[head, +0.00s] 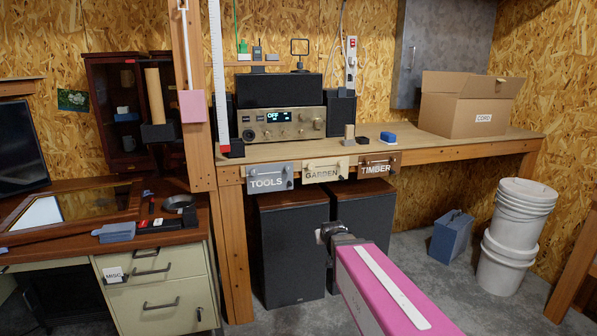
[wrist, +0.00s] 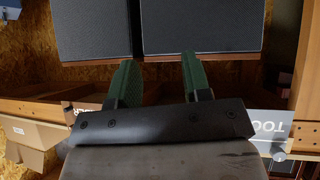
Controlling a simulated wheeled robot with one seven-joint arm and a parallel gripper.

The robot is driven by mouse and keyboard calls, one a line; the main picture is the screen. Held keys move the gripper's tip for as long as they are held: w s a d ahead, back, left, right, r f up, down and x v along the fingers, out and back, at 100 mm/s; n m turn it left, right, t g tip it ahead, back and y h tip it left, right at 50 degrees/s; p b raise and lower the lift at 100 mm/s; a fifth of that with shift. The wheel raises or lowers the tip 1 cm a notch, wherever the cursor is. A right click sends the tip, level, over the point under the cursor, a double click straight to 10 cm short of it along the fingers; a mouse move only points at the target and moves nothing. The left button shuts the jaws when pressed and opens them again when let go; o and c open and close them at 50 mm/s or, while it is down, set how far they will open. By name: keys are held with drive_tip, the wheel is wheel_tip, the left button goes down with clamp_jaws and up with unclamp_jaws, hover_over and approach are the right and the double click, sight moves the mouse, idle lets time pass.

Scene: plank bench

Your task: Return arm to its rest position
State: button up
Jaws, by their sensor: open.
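My gripper (wrist: 158,75) shows in the wrist view with its two green fingers apart and nothing between them. In the head view my pink arm (head: 385,290) reaches up from the lower right. Its grey end (head: 335,233) is in front of the dark floor speakers, below the bench top; the fingers cannot be made out there. The wrist view is upside down relative to the room, with the two dark speakers (wrist: 97,28) at its top.
The plank bench (head: 400,148) carries a radio (head: 282,122), a blue block (head: 388,136) and a cardboard box (head: 465,103). Labelled bins (head: 268,179) hang at its front edge. White buckets (head: 505,250) and a blue container (head: 450,238) stand on the floor at right. A desk (head: 100,250) stands left.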

drive_tip(key=s+d+f+m+g, duration=0.1)
drive_tip(key=s+d+f+g, duration=0.3)
drive_tip(key=s, duration=0.5)
drive_tip(key=s+d+f+m+g, duration=0.1)
drive_tip(key=s+d+f+g, duration=0.3)
drive_tip(key=s, duration=0.5)
wheel_tip(320, 180, down, 2)
drive_tip(key=shift+d+f+g+h, duration=0.15)
drive_tip(key=shift+g+h, duration=0.15)
drive_tip(key=shift+g, duration=0.8)
drive_tip(key=shift+s, duration=0.1)
idle(1.1)
